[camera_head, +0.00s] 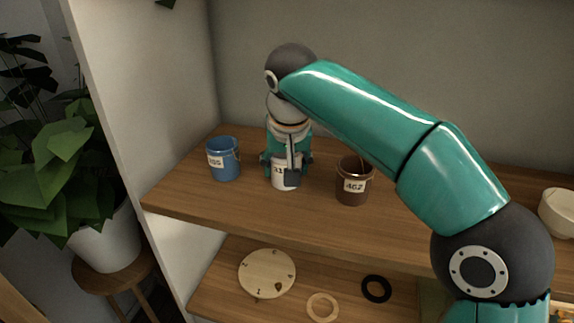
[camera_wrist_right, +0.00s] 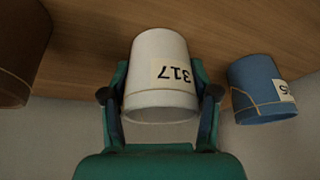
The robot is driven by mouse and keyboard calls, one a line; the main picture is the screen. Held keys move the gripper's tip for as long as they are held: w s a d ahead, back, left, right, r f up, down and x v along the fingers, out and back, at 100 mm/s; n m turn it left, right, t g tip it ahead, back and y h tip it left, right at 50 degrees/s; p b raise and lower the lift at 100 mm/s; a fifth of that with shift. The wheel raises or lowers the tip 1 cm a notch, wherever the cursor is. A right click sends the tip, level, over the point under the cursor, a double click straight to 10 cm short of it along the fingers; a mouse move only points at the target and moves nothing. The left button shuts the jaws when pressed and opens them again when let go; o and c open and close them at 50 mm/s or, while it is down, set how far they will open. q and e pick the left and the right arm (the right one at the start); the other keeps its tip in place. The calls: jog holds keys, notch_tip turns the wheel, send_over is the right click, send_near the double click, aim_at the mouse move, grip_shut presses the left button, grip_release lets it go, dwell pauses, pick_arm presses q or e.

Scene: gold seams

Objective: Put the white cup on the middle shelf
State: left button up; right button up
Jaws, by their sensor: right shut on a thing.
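The white cup (camera_head: 279,181) stands upright, at or just above the upper wooden shelf (camera_head: 240,207) in view, between a blue cup and a brown cup. Whether its base touches the board I cannot tell. In the wrist view the white cup (camera_wrist_right: 158,70) shows a label reading 317, upside down. My right gripper (camera_head: 286,168) is shut on it, with one finger on each side; the wrist view also shows the gripper (camera_wrist_right: 160,95). Part of the cup is hidden behind a finger in the head view. My left gripper is out of view.
The blue cup (camera_head: 223,159) stands close on the left and the brown cup (camera_head: 354,181), labelled 462, on the right. A white bowl (camera_head: 557,213) is at the far right. The lower shelf (camera_head: 215,290) holds a round wooden disc (camera_head: 266,273) and rings.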

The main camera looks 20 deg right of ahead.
jog(key=shift+f, duration=0.15)
jog(key=o, duration=1.3)
jog(key=shift+r, duration=0.45)
jog(key=p+v, duration=0.1)
jog(key=v, duration=0.5)
jog(key=shift+s+a, duration=0.1)
jog(key=shift+s+r, duration=0.25)
jog(key=shift+r, duration=0.2)
